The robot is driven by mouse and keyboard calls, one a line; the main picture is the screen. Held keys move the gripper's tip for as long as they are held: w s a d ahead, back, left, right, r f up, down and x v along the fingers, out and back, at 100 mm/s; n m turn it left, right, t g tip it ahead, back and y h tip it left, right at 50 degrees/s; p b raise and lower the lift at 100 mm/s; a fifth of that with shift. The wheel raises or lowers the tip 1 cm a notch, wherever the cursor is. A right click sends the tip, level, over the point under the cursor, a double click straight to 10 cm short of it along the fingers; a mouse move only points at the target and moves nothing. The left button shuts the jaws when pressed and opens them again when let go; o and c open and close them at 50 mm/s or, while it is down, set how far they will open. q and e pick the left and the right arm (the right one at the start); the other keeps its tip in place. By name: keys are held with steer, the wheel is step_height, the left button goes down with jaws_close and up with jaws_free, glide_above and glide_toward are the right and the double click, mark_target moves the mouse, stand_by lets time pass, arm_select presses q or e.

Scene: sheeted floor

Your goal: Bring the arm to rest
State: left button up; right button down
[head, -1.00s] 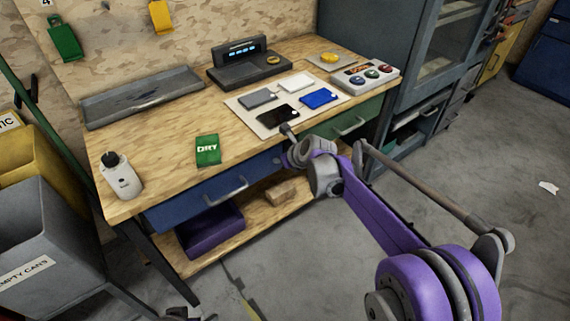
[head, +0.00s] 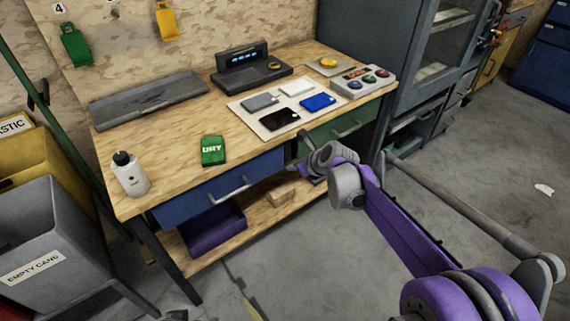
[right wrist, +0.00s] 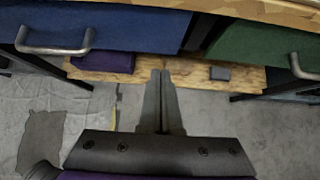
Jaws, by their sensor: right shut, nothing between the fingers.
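My right arm, purple and grey, comes in from the lower right of the head view. Its gripper (head: 303,167) is in front of the workbench, just below the edge of the top, near the gap between the blue drawer (head: 222,190) and the green drawer (head: 345,128). In the right wrist view the two fingers (right wrist: 161,75) are together with nothing between them, pointing at the lower shelf. The left gripper does not show.
The workbench top (head: 180,133) holds a white bottle (head: 130,174), a green DRY packet (head: 213,150), a mat with several cards, a display device (head: 250,70) and a button box (head: 362,81). Grey and yellow bins stand at left. Open floor (head: 480,170) lies at right.

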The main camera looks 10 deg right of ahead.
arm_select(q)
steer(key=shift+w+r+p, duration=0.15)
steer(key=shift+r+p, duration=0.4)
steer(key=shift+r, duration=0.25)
arm_select(e)
steer(key=v, duration=0.5)
steer(key=shift+d+r, duration=0.15)
steer(key=shift+d, duration=0.15)
steer(key=s+d+f+n+g+h, duration=0.1)
steer(key=s+d+f+n, duration=0.15)
steer(key=s+n, duration=0.85)
steer(key=s+d+f+n+g+h, duration=0.1)
steer(key=s+d+f+n+h, duration=0.15)
steer(key=s+n, duration=0.85)
steer(key=s+d+f+n+g+h, duration=0.1)
steer(key=s+f+n, duration=0.2)
steer(key=s+n, duration=0.8)
arm_select(q)
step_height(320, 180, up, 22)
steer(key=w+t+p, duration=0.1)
steer(key=p, duration=1.8)
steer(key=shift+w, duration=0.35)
arm_select(e)
step_height(320, 180, up, 22)
steer(key=m, duration=0.3)
steer(key=shift+s+t, duration=0.3)
steer(key=shift+s, duration=0.15)
